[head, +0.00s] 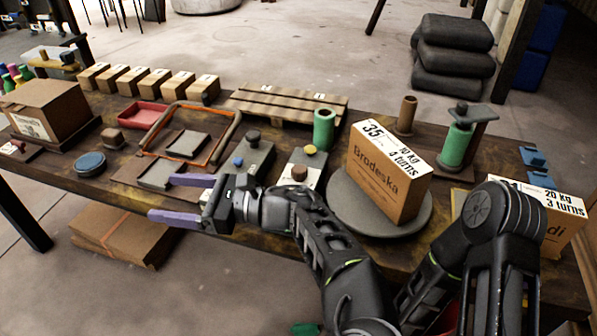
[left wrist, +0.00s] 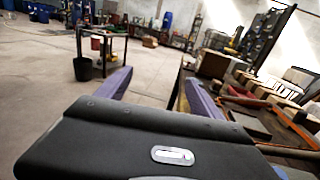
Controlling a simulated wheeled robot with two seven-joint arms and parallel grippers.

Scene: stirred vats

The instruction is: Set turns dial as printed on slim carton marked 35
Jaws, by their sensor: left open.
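The slim carton marked 35 (head: 385,180) stands upright on a round grey plate (head: 350,207). Its white top label reads 35, 10 kg, 4 turns, and its brown side reads Brodeska. Two control boxes stand left of it: a dark grey one (head: 257,163) with a dark knob and a blue button, and a pale one (head: 311,178) with a brown knob and a yellow button. I cannot tell which knob is the turns dial. My left gripper (head: 162,197) is open and empty at the table's front edge, left of both boxes; its purple fingers also show in the left wrist view (left wrist: 160,95). My right gripper is out of view.
Another carton (head: 555,224), labelled 20 kg, 3 turns, stands at the right, partly behind my arm. A red tray (head: 143,116) and an orange-handled frame (head: 186,147) occupy the left-centre of the table.

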